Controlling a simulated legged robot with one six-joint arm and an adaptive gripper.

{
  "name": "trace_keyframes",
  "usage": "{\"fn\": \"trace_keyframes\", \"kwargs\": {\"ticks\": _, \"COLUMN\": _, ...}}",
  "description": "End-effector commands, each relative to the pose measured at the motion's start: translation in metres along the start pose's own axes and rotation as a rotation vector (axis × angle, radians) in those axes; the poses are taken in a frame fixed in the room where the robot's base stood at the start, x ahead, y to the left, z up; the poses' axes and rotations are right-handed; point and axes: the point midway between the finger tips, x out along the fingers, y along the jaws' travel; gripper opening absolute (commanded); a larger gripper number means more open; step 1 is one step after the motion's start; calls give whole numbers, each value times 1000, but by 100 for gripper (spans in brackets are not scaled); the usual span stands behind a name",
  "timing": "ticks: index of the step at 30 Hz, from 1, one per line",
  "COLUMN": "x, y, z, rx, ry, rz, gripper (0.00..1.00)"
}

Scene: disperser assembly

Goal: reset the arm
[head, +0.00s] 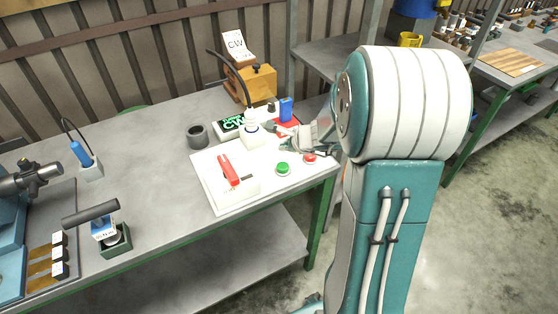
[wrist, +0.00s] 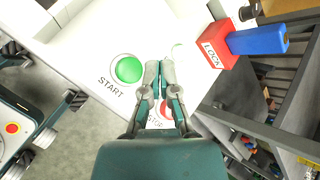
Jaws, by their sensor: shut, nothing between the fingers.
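My gripper (wrist: 160,70) is shut and empty above the white control board (wrist: 95,55) in the wrist view. Its fingers partly cover the red STOP button (wrist: 163,107). The green START button (wrist: 128,69) lies just left of the fingers. In the head view, my gripper (head: 318,131) is at the right end of the board (head: 210,178), partly hidden by my arm. The green button (head: 283,168) and the red button (head: 309,158) both show just below it. I cannot tell whether the fingers touch the board.
A red LOCK block (wrist: 220,45) with a blue handle (wrist: 258,40) stands right of the fingers. A red lever switch (head: 229,170) sits on the board. A dark cup (head: 197,136) and a wooden box (head: 257,82) stand behind. The middle of the table (head: 150,170) is clear.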

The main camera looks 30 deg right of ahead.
Motion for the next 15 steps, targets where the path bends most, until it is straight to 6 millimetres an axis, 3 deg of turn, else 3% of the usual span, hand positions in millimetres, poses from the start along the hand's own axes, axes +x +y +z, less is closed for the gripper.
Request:
{"fn": "trace_keyframes", "kwargs": {"ticks": 8, "x": -4, "y": 1, "z": 8, "rx": -36, "ry": -9, "rz": 5, "gripper": 0}}
{"fn": "trace_keyframes", "kwargs": {"ticks": 11, "x": -19, "y": 8, "z": 35, "rx": -174, "ry": -44, "rz": 28, "gripper": 0}}
{"fn": "trace_keyframes", "kwargs": {"ticks": 15, "x": -55, "y": 33, "z": 86, "rx": -494, "ry": -108, "rz": 85, "gripper": 0}}
